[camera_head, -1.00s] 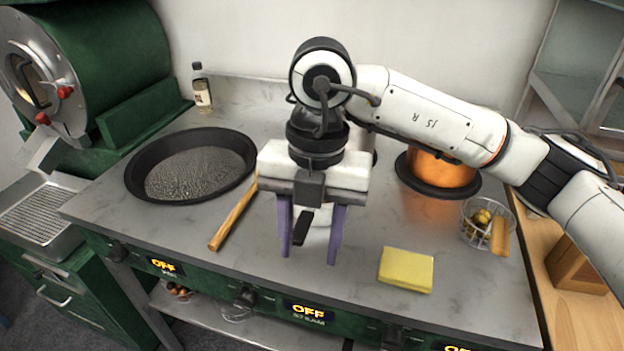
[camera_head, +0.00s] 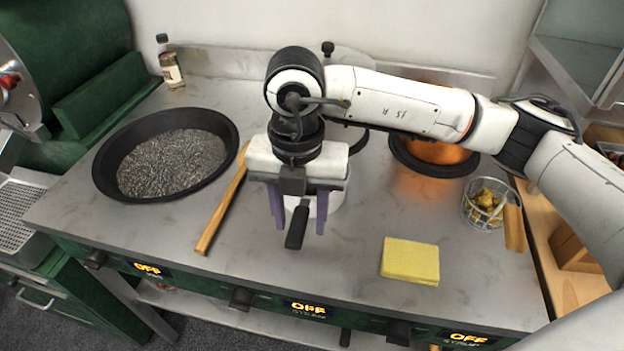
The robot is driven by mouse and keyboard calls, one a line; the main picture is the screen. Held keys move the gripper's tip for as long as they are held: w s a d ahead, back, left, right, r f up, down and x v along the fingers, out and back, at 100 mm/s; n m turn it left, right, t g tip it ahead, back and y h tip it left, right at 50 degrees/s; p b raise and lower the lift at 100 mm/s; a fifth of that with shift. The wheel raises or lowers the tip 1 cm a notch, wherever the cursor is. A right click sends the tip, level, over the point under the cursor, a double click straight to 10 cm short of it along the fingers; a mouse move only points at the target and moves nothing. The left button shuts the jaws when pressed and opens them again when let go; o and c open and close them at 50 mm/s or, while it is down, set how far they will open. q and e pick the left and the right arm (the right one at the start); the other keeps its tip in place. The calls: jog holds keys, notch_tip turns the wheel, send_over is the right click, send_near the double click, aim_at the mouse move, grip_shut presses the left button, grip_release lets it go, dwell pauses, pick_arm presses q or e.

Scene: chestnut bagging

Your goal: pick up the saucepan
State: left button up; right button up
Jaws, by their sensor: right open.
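The saucepan (camera_head: 330,203) appears to be the pale pot at the middle of the counter, mostly hidden behind my right gripper. Its black handle (camera_head: 296,229) points toward the front. My right gripper (camera_head: 298,222) is open, with its two purple fingers pointing down on either side of the handle. I cannot tell whether the fingers touch it. My left gripper is not in view.
A wide black pan (camera_head: 106,180) of dark grains stands at left, with a wooden-handled tool (camera_head: 222,208) beside it. A yellow sponge (camera_head: 410,261), wire basket (camera_head: 470,212) and copper pot (camera_head: 436,152) are at right. A bottle (camera_head: 171,68) stands behind.

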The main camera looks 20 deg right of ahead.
notch_tip(320, 180, down, 3)
jog(key=shift+d+f, duration=0.1)
jog(key=shift+f, duration=0.05)
grip_shut()
jog(key=shift+w, duration=0.1)
